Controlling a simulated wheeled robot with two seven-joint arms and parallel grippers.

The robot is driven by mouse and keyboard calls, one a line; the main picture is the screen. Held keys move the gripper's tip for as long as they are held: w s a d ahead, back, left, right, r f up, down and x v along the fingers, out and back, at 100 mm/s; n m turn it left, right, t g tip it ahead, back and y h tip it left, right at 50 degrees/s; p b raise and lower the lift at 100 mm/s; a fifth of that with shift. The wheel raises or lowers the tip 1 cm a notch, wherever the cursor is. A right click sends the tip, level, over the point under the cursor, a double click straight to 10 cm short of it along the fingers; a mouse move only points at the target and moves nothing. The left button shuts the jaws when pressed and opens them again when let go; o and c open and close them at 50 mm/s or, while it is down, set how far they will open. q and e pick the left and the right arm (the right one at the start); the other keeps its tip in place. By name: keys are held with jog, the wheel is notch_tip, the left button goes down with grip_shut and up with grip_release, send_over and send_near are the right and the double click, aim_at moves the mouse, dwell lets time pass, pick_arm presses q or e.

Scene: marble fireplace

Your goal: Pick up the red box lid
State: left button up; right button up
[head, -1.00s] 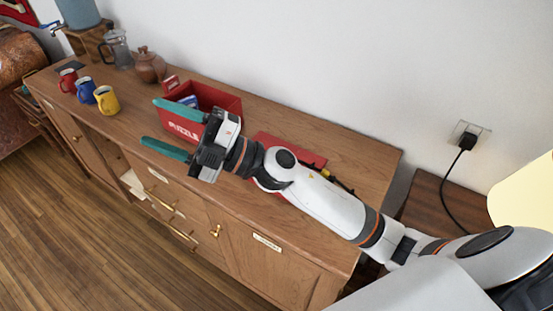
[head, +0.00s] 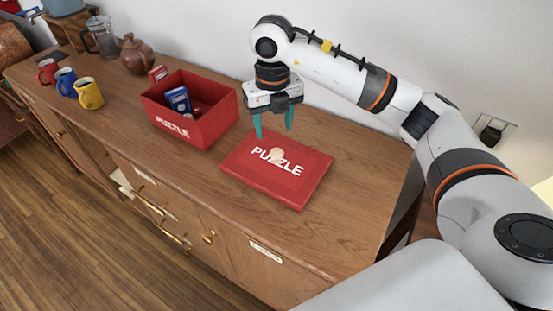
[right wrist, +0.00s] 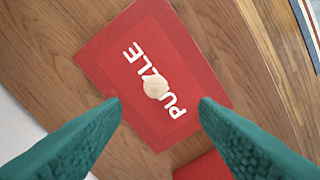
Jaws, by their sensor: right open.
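The red box lid (head: 300,181) lies flat on the wooden cabinet top, with white "PUZZLE" lettering and a round, pale wooden knob (head: 277,155) at its middle. In the right wrist view the lid (right wrist: 190,60) is tilted in the picture, with the knob (right wrist: 156,87) just beyond the fingertips. My right gripper (head: 273,136) points down above the lid's far edge, open and empty, with teal fingers. It also shows in the right wrist view (right wrist: 160,102), its fingers apart on either side of the knob's line. My left gripper is not in view.
The open red puzzle box (head: 184,134) stands left of the lid, with a blue item and other things inside. Red, blue and yellow mugs (head: 89,93), a brown teapot (head: 136,54) and a glass press (head: 101,37) stand farther left. The wall rises behind.

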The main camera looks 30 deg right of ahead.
aim_at(277, 152)
notch_tip(277, 152, down, 5)
jog(key=shift+r, duration=0.2)
jog(key=f, duration=0.1)
jog(key=f+p, duration=0.1)
jog(key=f, duration=0.2)
jog(key=shift+s+d, duration=0.2)
jog(key=shift+d, duration=0.15)
jog(key=shift+f, duration=0.65)
jog(key=shift+w, duration=0.1)
jog(key=c, duration=1.1)
